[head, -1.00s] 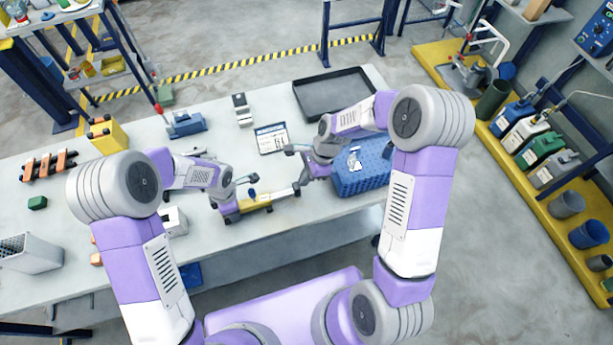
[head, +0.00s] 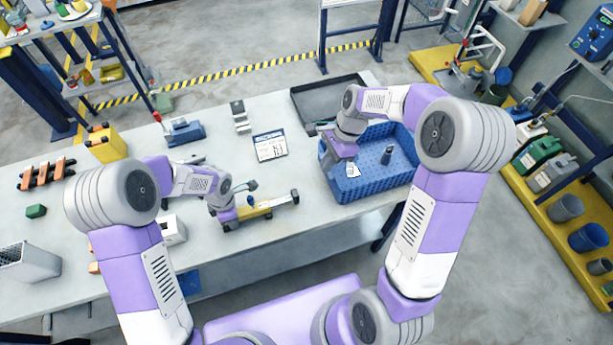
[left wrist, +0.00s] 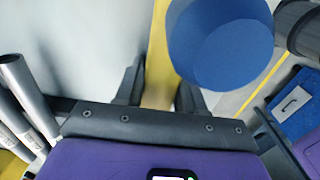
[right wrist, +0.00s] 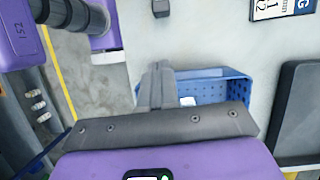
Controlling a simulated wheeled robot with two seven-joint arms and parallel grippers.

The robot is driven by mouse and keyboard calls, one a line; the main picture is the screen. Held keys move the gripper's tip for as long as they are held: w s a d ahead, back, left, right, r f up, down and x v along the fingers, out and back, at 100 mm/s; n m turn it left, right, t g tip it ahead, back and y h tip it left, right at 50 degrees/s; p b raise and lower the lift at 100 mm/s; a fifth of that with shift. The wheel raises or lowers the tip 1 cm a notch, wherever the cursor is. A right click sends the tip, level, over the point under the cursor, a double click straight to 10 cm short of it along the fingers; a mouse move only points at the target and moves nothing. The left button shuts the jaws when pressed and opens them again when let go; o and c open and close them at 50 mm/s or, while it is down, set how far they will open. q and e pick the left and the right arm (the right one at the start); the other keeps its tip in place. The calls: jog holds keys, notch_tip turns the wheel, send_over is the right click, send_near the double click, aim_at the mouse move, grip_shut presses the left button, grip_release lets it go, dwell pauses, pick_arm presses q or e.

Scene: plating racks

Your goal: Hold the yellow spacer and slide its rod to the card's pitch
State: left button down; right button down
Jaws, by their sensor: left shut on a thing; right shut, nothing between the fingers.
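The yellow spacer (head: 258,207) lies along the front of the bench, with its rod (head: 281,201) reaching right to a dark end block. My left gripper (head: 232,214) is shut on the spacer's left part. In the left wrist view, the yellow bar (left wrist: 158,75) runs between its fingers, and a blue round part (left wrist: 222,42) covers some of it. The card (head: 270,146) lies flat behind the spacer; its print is too small to read. My right gripper (head: 343,160) is at the blue crate, away from the rod. In the right wrist view, its fingers (right wrist: 158,75) are together and empty.
The blue crate (head: 395,185) stands right of the spacer and holds a dark item. A black tray (head: 310,105) lies behind it. A white box (head: 172,230) is left of the spacer.

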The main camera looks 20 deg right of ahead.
jog(key=s+a+f+n+g+h, duration=0.25)
jog(key=s+a+n+h, duration=0.2)
jog(key=a+n, duration=0.3)
jog(key=n+t+h, duration=0.5)
jog(key=n+t, duration=0.3)
jog(key=n, duration=0.1)
send_near(288, 199)
jog(key=shift+g, duration=0.25)
jog(key=w+d+f, duration=0.1)
jog(key=w+f, duration=0.1)
jog(key=w+d+f, duration=0.2)
jog(key=shift+d+f, duration=0.1)
jog(key=shift+d, duration=0.05)
jog(key=shift+d, duration=0.65)
jog(key=shift+a, duration=0.1)
